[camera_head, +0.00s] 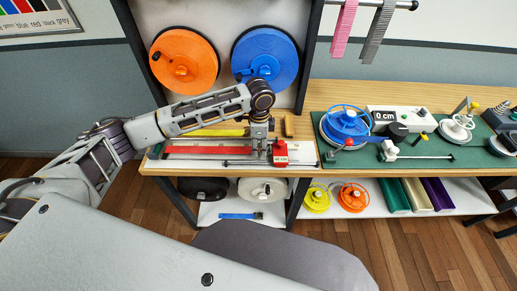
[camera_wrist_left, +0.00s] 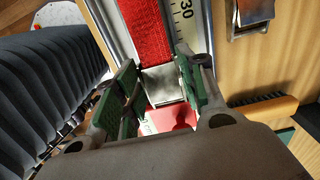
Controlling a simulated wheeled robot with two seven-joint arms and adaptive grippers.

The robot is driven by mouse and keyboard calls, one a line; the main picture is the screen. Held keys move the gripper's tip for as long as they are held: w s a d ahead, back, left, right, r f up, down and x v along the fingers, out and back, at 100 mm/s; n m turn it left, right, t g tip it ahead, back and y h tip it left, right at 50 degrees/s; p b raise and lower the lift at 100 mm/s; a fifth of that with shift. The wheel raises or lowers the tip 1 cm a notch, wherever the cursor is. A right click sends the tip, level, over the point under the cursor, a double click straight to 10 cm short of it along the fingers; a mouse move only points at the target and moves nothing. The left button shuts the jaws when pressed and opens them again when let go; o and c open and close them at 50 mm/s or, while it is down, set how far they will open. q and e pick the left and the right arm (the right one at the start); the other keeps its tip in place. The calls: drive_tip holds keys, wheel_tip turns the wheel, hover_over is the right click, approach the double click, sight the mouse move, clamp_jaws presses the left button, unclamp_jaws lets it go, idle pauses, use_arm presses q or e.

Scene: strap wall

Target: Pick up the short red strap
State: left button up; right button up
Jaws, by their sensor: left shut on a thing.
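A red strap (camera_head: 200,150) lies flat and lengthwise on a white measuring board with a scale. In the left wrist view, the red strap (camera_wrist_left: 149,30) runs down towards the jaws, and a grey metal piece (camera_wrist_left: 160,82) sits at its near end. My left gripper (camera_head: 260,153) is down at the right end of the strap, its green-padded fingers (camera_wrist_left: 158,92) on both sides of it and shut on it. The exact contact is partly hidden. A red block (camera_head: 281,153) stands just right of the gripper. My right gripper is not in view.
Orange (camera_head: 184,60) and blue (camera_head: 265,57) reels hang behind the bench. A yellow bar (camera_head: 222,132) lies behind the strap. A green mat (camera_head: 440,150) on the right bears a blue reel (camera_head: 347,124) and several tools. Pink and grey straps hang from a rail above.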

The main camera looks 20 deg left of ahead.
use_arm(q)
drive_tip(key=shift+r, duration=3.6)
